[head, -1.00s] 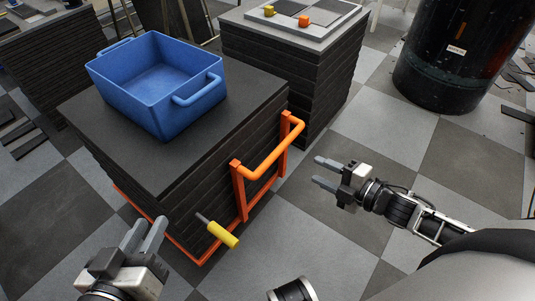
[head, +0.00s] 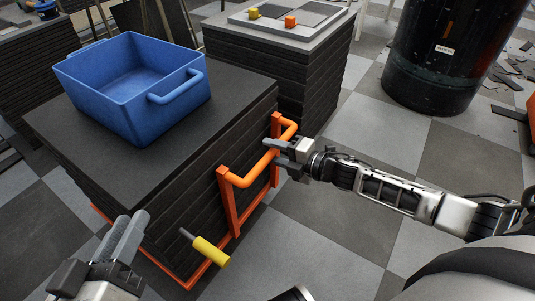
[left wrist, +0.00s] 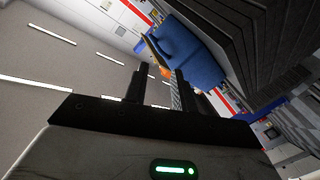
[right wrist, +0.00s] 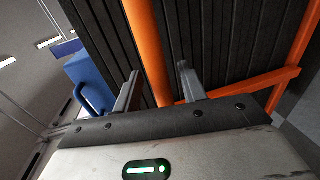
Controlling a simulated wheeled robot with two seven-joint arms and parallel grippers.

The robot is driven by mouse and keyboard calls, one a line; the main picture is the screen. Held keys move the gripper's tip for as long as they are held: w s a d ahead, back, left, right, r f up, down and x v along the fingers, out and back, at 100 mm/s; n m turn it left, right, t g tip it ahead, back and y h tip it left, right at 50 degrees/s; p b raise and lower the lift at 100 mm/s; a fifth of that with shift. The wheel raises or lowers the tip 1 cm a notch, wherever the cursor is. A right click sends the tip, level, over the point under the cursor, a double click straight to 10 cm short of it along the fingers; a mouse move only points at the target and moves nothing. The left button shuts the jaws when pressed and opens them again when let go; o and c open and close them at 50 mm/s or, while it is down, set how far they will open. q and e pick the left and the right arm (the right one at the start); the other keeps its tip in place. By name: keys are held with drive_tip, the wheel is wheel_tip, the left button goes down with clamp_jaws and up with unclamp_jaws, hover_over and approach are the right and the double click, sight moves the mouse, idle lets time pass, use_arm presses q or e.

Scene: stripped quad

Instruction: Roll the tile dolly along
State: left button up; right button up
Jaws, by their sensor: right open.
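The tile dolly is a stack of dark tiles (head: 190,105) on an orange base frame (head: 165,268). Its orange push handle (head: 248,176) stands at the near right side. My right gripper (head: 276,156) is open at the handle's upper bar, near its far end. In the right wrist view the orange bar (right wrist: 148,50) runs between the two spread fingers of the right gripper (right wrist: 160,88). My left gripper (head: 130,232) is open and empty, at the near left corner of the stack. The left wrist view shows a gap between its fingers (left wrist: 161,82).
A blue bin (head: 135,90) sits on the stack. A yellow-handled rod (head: 210,252) sticks out from the near side. Another dark stack (head: 285,65) with yellow and orange blocks stands behind. A black drum (head: 440,60) is at back right. Checkered floor to the right is mostly clear.

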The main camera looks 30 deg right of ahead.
drive_tip(key=shift+x, duration=0.95)
use_arm(q)
drive_tip(key=shift+w+a+r+m+t, duration=0.1)
drive_tip(key=shift+w+r+m+t, duration=0.25)
drive_tip(key=shift+r, duration=0.35)
use_arm(e)
drive_tip(key=shift+w+a, duration=0.15)
clamp_jaws()
use_arm(q)
drive_tip(key=shift+f, duration=0.1)
